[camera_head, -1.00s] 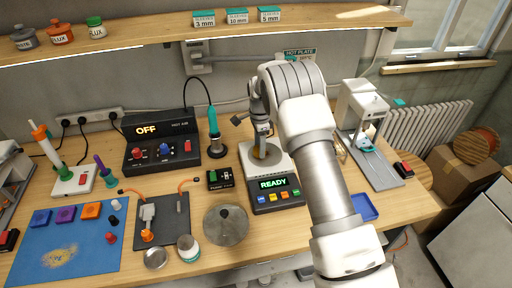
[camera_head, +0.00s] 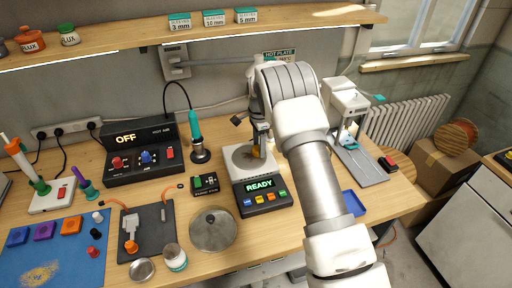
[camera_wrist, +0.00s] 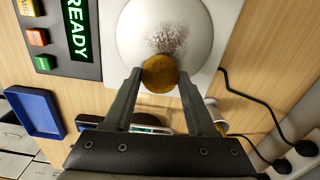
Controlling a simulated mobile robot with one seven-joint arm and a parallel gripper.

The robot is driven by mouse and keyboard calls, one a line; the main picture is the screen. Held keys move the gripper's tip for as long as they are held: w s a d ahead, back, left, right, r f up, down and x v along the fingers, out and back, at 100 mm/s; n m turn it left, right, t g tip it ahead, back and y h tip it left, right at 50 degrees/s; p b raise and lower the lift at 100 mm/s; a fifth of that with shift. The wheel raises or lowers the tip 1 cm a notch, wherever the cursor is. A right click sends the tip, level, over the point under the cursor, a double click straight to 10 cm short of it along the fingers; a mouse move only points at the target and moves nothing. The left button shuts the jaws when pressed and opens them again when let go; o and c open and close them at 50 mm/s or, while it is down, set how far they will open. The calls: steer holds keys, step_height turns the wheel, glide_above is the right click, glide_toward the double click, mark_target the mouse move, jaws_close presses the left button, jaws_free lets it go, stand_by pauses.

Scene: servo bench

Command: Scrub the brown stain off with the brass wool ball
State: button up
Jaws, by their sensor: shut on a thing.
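The brass wool ball (camera_wrist: 160,74) is gripped between the two fingers of my gripper (camera_wrist: 158,80) in the wrist view. It is over the near edge of the hot plate's round pale top (camera_wrist: 135,28), seemingly at its surface; contact is unclear. A speckled, dark greyish-brown stain (camera_wrist: 168,38) lies on the plate just beyond the ball and is partly hidden by it. In the head view, my gripper (camera_head: 258,146) is above the right part of the hot plate top (camera_head: 238,160), and the ball shows only as a small brown patch (camera_head: 256,153).
The hot plate's panel (camera_head: 261,192) reads READY. A blue tray (camera_head: 352,203) is at right. A yellowish patch (camera_head: 38,273) marks the blue mat.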

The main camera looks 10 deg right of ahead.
mark_target(239, 159)
steer(key=shift+s+a+f+b, duration=0.1)
steer(key=shift+s+a, duration=0.05)
steer(key=shift+a, duration=0.5)
steer(key=shift+s+a+f+b, duration=0.1)
steer(key=shift+s+a, duration=0.1)
steer(key=shift+a, duration=0.5)
steer(key=shift+s+a+f+b, duration=0.1)
steer(key=shift+s+a, duration=0.05)
steer(key=shift+a, duration=0.5)
steer(key=shift+s+a+r, duration=0.1)
steer(key=shift+s+a, duration=0.1)
steer(key=shift+a, duration=0.6)
steer(key=shift+s+a, duration=0.15)
steer(key=shift+a, duration=0.6)
steer(key=shift+r, duration=0.15)
step_height(239, 159, up, 6)
steer(key=p, duration=0.3)
steer(key=shift+w, duration=0.15)
steer(key=shift+d+r, duration=0.1)
step_height(239, 159, up, 3)
steer(key=shift+f+p, duration=0.1)
steer(key=shift+p, duration=0.7)
steer(key=shift+f, duration=0.1)
